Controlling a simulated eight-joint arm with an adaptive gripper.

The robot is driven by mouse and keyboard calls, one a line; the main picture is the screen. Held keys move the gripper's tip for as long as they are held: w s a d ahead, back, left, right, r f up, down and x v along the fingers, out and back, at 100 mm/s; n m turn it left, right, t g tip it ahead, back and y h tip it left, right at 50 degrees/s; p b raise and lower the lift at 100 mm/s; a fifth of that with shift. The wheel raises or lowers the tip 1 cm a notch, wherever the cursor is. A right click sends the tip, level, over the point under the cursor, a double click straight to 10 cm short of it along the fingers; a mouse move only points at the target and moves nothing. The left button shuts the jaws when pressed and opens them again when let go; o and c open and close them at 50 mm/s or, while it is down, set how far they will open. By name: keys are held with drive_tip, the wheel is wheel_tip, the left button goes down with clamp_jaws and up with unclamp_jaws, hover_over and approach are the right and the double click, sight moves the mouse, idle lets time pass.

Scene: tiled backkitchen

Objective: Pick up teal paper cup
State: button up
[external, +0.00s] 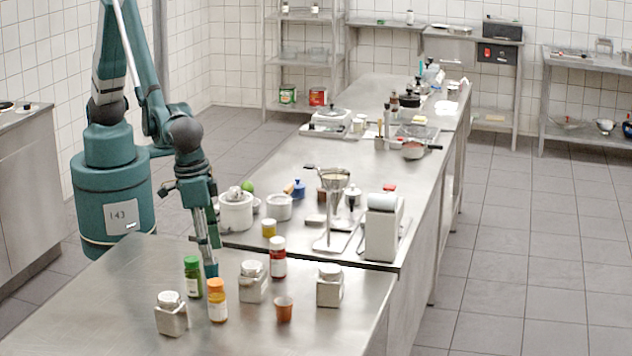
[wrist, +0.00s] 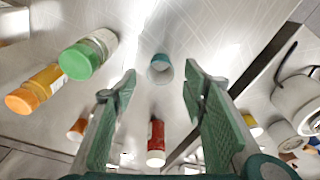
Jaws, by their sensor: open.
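The teal paper cup (wrist: 161,69) is in the wrist view, on the steel counter beyond my fingertips and midway between them. It shows a teal outside and a pale inside. My gripper (wrist: 161,78) is open, its two green fingers spread on either side of the cup's line, with nothing held. In the external view my gripper (external: 207,240) points down over the counter's back left part. A small blue-teal patch (external: 211,270) just below it seems to be the cup, mostly hidden by the fingers.
A green-capped bottle (external: 193,277) and an orange-capped bottle (external: 217,300) stand near my gripper. A red bottle (external: 278,257), white-lidded jars (external: 253,284) and an orange cup (external: 284,309) stand to the right. A white pot (external: 236,212) is on the counter behind.

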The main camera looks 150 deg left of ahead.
sight(211, 268)
drive_tip(key=shift+f, duration=0.1)
drive_tip(key=shift+a+f, duration=0.2)
drive_tip(key=shift+f, duration=2.25)
drive_tip(key=shift+c, duration=0.5)
drive_tip(key=c, duration=0.9)
